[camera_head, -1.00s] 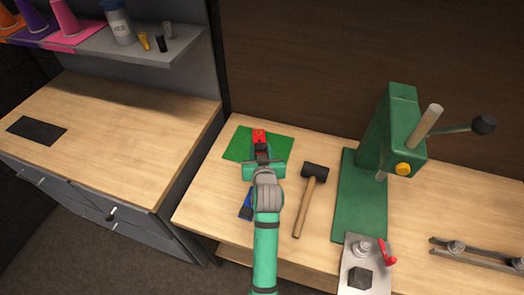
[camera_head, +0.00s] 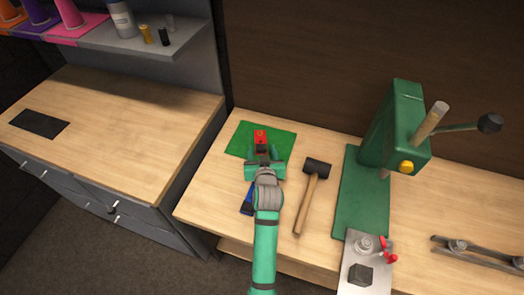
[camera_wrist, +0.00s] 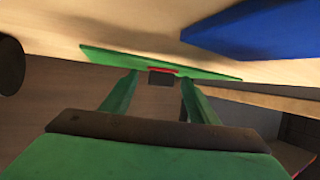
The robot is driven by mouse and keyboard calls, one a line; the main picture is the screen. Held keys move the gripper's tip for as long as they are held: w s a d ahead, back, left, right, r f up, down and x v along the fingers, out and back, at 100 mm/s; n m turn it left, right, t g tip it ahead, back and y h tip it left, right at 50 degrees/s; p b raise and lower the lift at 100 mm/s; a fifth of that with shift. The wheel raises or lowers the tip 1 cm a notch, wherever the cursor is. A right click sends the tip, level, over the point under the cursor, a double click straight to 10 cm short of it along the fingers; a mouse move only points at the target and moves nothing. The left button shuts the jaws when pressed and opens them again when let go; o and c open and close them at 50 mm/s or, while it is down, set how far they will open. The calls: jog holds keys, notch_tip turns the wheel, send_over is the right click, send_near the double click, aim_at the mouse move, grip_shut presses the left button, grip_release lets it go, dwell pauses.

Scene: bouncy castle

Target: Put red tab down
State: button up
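A red tab (camera_head: 260,136) with a dark part is over the green mat (camera_head: 283,138), in front of my gripper (camera_head: 263,153). In the wrist view, the red tab (camera_wrist: 163,71) shows as a thin red strip above a dark block, against the green mat (camera_wrist: 110,57). My gripper (camera_wrist: 160,82) has its two green fingers spread on either side of the block, with a visible gap at each side. I cannot tell whether the tab rests fully on the mat.
A mallet (camera_head: 312,190) lies right of my arm. A blue item (camera_head: 247,198) lies left of it, partly hidden. A green press (camera_head: 395,130) stands farther right, with a metal plate (camera_head: 356,272) and red pieces (camera_head: 387,251) near it. Bare tabletop (camera_head: 205,185) shows at left.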

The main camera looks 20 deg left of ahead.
jog(key=shift+d+r, duration=0.1)
jog(key=shift+r, duration=0.05)
jog(key=v, duration=1.1)
jog(key=shift+s+d+r, duration=0.2)
jog(key=shift+s+d, duration=0.1)
jog(key=shift+a, duration=0.1)
jog(key=shift+s, duration=0.1)
